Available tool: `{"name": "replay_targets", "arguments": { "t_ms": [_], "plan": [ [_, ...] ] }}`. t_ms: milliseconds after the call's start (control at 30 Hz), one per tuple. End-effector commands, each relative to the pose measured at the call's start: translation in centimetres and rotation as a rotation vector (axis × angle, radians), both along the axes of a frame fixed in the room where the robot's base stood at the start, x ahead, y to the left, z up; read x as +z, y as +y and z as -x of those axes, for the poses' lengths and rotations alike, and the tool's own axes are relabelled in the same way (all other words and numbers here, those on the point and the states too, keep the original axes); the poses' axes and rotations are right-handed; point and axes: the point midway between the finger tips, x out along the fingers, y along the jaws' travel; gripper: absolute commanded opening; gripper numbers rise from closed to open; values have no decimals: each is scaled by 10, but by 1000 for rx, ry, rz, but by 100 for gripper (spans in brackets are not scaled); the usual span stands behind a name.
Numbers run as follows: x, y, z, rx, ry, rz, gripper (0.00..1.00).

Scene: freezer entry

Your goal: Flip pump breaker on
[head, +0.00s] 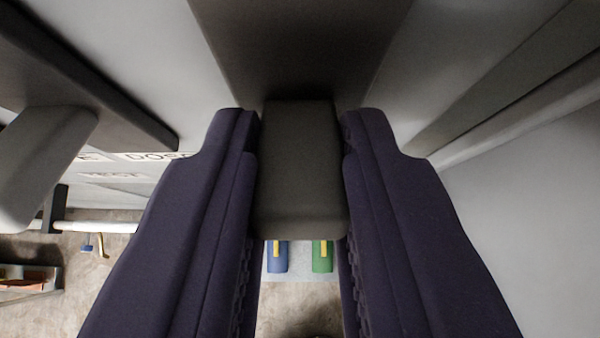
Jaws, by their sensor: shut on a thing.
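My gripper (300,130) fills the middle of the head view, its two dark purple fingers on either side of a dark grey block-shaped handle (298,180). The fingers are shut on this handle, which appears to be the breaker lever. It sticks out toward me from a dark plate (300,45) at the top of the view. No label for the pump shows on the plate, and the fingers hide the handle's sides. I cannot tell from this view whether the handle is in its on or off position.
A second, lighter grey handle (45,160) stands at the left by another dark plate (90,75). Partly hidden lettered labels (150,156) lie beside it. A pale rail (520,115) runs along the right. Blue (277,260) and green (322,260) items show below, between the fingers.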

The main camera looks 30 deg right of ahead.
Motion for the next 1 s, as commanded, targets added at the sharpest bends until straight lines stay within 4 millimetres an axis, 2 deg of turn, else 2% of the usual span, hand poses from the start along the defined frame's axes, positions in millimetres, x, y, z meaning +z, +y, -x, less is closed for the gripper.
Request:
{"name": "replay_targets", "arguments": {
  "t_ms": [333, 367, 433, 467, 767, 1000],
  "plan": [
    [1, 0, -1, 0, -2, 1, 0],
    [1, 0, -1, 0, -2, 1, 30],
    [1, 0, -1, 0, -2, 1, 46],
    [1, 0, -1, 0, -2, 1, 49],
    [2, 1, 1, 0, -1, 1, 49],
    [26, 15, 27, -1, -3, 2, 49]
  ]
}}
